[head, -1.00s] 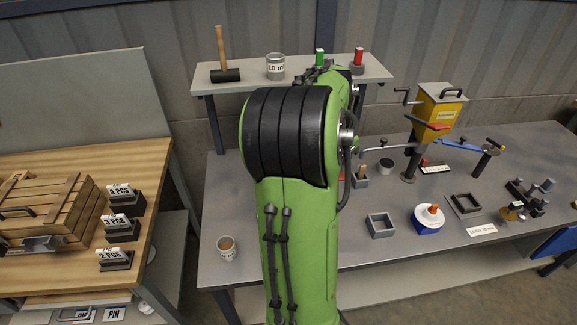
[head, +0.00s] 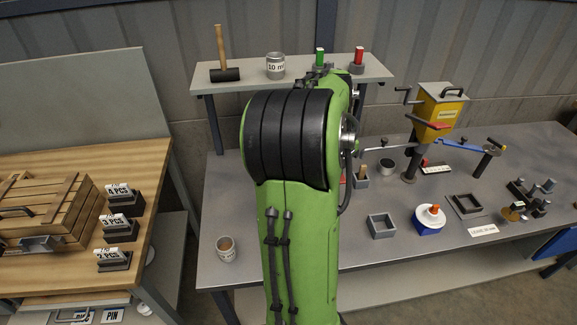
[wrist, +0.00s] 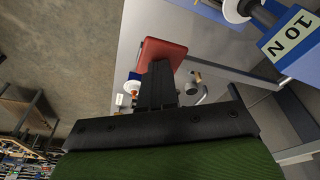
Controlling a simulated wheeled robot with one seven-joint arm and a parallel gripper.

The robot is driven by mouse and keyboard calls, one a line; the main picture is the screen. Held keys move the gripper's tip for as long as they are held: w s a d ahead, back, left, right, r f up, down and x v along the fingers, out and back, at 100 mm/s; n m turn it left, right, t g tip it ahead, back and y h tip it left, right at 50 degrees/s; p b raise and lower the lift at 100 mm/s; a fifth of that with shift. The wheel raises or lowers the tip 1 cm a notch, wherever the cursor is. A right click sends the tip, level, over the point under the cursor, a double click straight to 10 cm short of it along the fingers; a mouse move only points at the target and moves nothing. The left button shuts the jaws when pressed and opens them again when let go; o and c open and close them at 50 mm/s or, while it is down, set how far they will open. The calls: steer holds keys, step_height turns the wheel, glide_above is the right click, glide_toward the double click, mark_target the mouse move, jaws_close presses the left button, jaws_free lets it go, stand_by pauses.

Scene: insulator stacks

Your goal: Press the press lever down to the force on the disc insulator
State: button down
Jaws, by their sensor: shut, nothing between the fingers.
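In the wrist view, my gripper (wrist: 157,76) is shut, its dark fingers together. A red block (wrist: 162,52), which may be the press lever's handle, shows at the fingertips; I cannot tell whether they touch it. A blue block marked "10 N" (wrist: 292,38) stands at upper right, with a white disc (wrist: 236,8) beside it. In the head view, a white disc insulator (head: 431,212) with an orange top sits on a blue base at right. My green arm hides the gripper and the bench area behind it.
A yellow box (head: 440,110) with a crank and a red bar (head: 432,122) stands at the back right, near a blue bar (head: 462,146). The shelf (head: 300,76) holds a mallet.

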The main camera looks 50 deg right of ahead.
steer(key=shift+f, duration=0.4)
steer(key=shift+a+f+b, duration=0.1)
steer(key=shift+f+b, duration=0.2)
steer(key=shift+b, duration=0.15)
steer(key=shift+f, duration=0.1)
steer(key=shift+s+f, duration=0.1)
steer(key=shift+f, duration=0.1)
steer(key=shift+f+b, duration=0.1)
steer(key=shift+b, duration=0.25)
steer(key=shift+f, duration=0.35)
